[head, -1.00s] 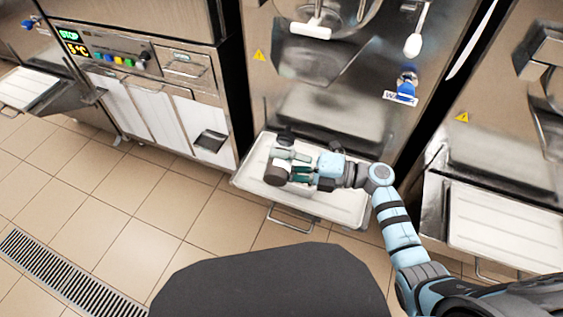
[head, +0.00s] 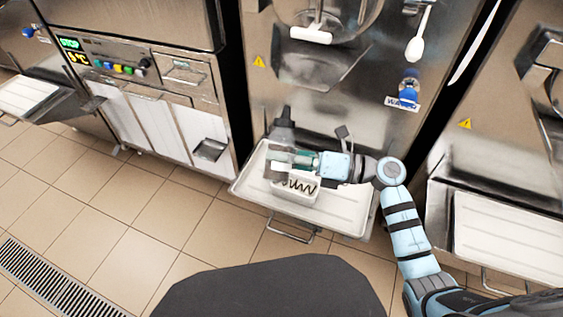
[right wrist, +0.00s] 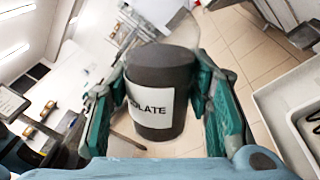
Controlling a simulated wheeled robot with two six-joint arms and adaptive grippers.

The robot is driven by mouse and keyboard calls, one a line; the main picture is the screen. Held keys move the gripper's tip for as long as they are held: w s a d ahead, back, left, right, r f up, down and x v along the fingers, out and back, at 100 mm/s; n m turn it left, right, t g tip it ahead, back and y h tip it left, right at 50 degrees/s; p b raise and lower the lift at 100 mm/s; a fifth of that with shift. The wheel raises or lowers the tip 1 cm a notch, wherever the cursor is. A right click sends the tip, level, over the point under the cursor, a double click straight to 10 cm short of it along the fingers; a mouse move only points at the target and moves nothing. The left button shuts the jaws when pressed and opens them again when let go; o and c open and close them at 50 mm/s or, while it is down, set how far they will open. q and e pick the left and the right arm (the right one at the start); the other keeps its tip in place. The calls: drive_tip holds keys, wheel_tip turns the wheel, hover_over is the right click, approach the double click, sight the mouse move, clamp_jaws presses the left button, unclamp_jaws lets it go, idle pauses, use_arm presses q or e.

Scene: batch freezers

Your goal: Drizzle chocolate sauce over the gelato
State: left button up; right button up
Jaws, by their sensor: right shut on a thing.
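A dark brown bottle (head: 284,132) is in my right gripper (head: 283,159), which is shut on it. In the head view the bottle's narrow dark end points up. In the right wrist view the bottle (right wrist: 160,85) sits between the green fingers and has a white label ending in "OLATE". A small white tub (head: 304,194) of gelato stands on the white tray, just below and in front of the gripper. Dark sauce in a zigzag line (head: 298,186) lies across its top. The gripper hides its back part. My left gripper is not in view.
The white tray (head: 345,222) juts from the front of the middle freezer (head: 340,115); its right half is clear. Another freezer with a white tray (head: 510,235) stands at right, and a cabinet with a lit panel (head: 110,62) at left. The tiled floor is open.

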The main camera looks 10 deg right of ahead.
drive_tip(key=shift+r+n+b, duration=0.3)
drive_tip(key=shift+r+n, duration=0.05)
drive_tip(key=shift+n, duration=0.45)
drive_tip(key=shift+r, duration=0.1)
